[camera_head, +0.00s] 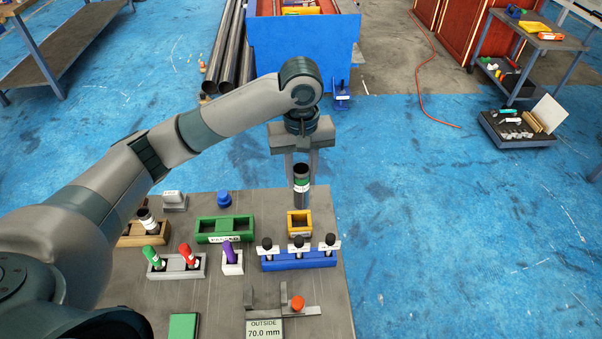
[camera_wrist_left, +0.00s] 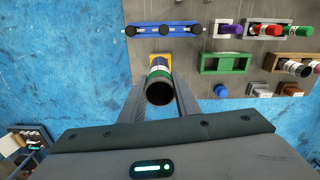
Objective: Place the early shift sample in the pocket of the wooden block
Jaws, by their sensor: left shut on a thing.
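My left gripper (camera_head: 301,182) is shut on a dark open-topped tube with a green band and a white label (camera_head: 302,195). The tube is upright, close to the yellow holder (camera_head: 299,231); I cannot tell whether its lower end touches the holder. The tube also shows between the fingers in the left wrist view (camera_wrist_left: 159,92), with the yellow holder (camera_wrist_left: 154,58) behind it. The wooden block (camera_head: 130,240) stands at the table's left. A similar dark tube with a white label (camera_head: 146,220) is in it. My right gripper is out of view.
A green holder (camera_head: 224,238) lies between the wooden block and the yellow holder. A blue rack (camera_head: 298,261) with several black-topped pieces stands in front. A grey rack (camera_head: 177,270) holds green and red tubes. A purple tube (camera_head: 230,251) stands in a white holder.

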